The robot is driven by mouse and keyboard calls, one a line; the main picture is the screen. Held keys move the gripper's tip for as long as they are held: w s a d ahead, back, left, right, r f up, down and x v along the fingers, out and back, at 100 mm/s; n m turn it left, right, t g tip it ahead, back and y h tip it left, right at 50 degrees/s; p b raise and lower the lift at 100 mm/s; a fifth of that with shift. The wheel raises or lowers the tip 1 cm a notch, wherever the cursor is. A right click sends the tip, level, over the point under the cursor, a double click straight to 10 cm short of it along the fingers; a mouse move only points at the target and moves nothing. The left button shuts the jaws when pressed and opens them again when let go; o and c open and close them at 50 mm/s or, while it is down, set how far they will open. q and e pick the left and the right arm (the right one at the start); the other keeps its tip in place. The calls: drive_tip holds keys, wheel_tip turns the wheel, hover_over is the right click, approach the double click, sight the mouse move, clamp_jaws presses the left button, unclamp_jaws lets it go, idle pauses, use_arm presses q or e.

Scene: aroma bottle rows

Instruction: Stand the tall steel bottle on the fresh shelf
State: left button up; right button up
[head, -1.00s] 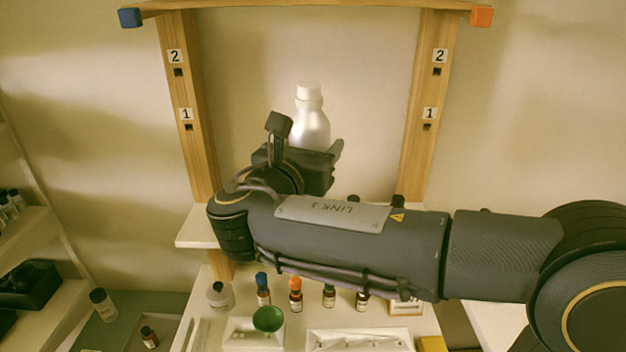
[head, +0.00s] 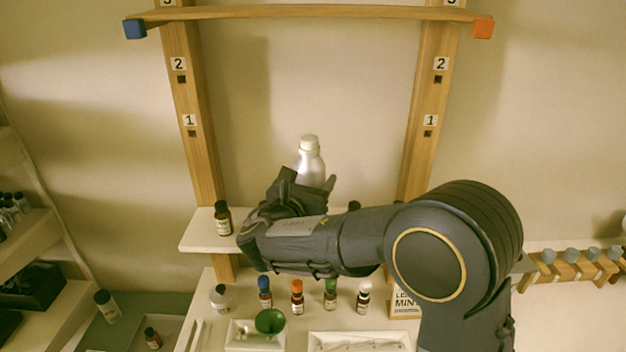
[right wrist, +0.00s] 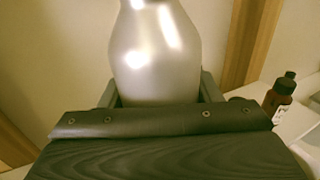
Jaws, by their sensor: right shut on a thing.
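The tall steel bottle (head: 311,163) is silver with a white cap and stands about upright in my right gripper (head: 312,183). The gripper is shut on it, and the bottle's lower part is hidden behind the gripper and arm. In the right wrist view the bottle (right wrist: 155,55) sits between the finger sides, its top cut off by the frame. The bottle shows above the white lower shelf (head: 205,238) between two wooden posts; whether it touches that shelf is hidden. A wooden upper shelf (head: 310,12) spans the posts. I cannot tell which is the fresh shelf. My left gripper is not in view.
A dark bottle (head: 222,218) stands at the lower shelf's left end. Below, several small bottles, a green bowl (head: 269,321) and white trays stand on a counter. The upper shelf has a blue block (head: 134,28) and an orange block (head: 482,28) at its ends.

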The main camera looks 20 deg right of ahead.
drive_tip(key=shift+f, duration=0.1)
drive_tip(key=o, duration=1.5)
drive_tip(key=shift+c, duration=0.2)
